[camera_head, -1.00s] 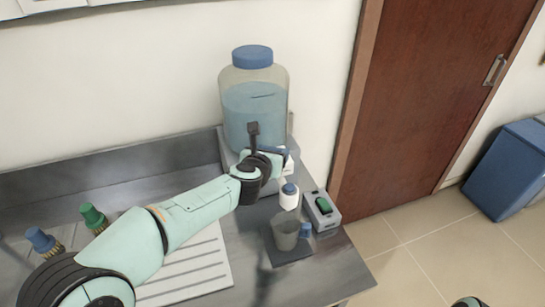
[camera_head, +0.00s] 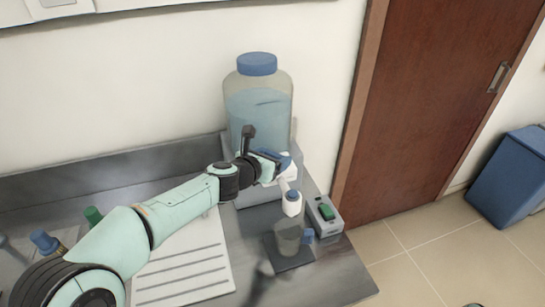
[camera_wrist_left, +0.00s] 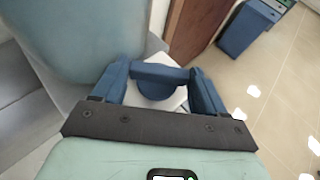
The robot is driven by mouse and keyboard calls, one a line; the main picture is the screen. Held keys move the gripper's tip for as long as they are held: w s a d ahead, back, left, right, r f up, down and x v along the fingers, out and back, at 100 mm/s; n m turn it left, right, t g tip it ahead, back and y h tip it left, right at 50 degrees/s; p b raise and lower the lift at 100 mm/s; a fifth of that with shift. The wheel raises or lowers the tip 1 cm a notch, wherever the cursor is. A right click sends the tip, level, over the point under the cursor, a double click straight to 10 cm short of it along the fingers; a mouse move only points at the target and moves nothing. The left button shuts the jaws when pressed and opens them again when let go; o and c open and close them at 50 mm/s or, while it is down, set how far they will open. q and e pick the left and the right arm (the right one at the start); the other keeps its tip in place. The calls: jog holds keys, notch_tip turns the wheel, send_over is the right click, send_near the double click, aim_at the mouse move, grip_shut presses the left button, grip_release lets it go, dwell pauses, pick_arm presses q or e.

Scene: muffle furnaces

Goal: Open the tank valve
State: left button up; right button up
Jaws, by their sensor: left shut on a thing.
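The tank (camera_head: 258,110) is a large clear bottle of water with a blue cap, standing at the back of the steel counter. Its white valve (camera_head: 288,185) sticks out low at the front right, with a blue-topped nozzle (camera_head: 292,198) above a cup. My left gripper (camera_head: 280,163) is at the valve. In the wrist view, its blue fingers (camera_wrist_left: 160,82) are shut around a blue valve handle, with white valve parts below. The fingers and the wrist hide much of the handle. My right gripper is not in view.
A clear cup (camera_head: 288,240) with a blue part stands on a dark plate (camera_head: 292,260) below the nozzle. A grey box with a green switch (camera_head: 326,212) is beside it. Brushes (camera_head: 45,242) stand at the left. A blue bin (camera_head: 510,178) is on the floor.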

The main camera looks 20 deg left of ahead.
pick_arm(q)
jog(key=shift+a+m+h, duration=0.2)
jog(key=shift+m+h, duration=0.2)
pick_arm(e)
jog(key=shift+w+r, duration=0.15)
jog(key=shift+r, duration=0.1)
pick_arm(q)
jog(key=shift+w+a+m+g+h+p, duration=0.1)
jog(key=shift+m+g+h+p, duration=0.25)
jog(key=shift+m+g+h, duration=0.05)
jog(key=m+g+h+p, duration=0.2)
jog(key=m+h, duration=0.1)
jog(key=m+g+h+p, duration=0.1)
jog(key=m+h, duration=0.1)
jog(key=shift+w+a+r+g+p, duration=0.15)
jog(key=shift+w+a+g+p, duration=0.15)
jog(key=shift+w+p, duration=0.1)
jog(key=shift+m+g+h+p, duration=0.5)
jog(key=shift+m+g, duration=0.1)
jog(key=shift+m, duration=0.3)
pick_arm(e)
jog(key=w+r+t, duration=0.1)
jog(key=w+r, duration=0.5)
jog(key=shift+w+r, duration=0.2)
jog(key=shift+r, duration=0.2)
pick_arm(q)
jog(key=shift+s, duration=0.1)
jog(key=o, duration=1.1)
jog(key=shift+f, duration=0.2)
jog(key=shift+c, duration=0.2)
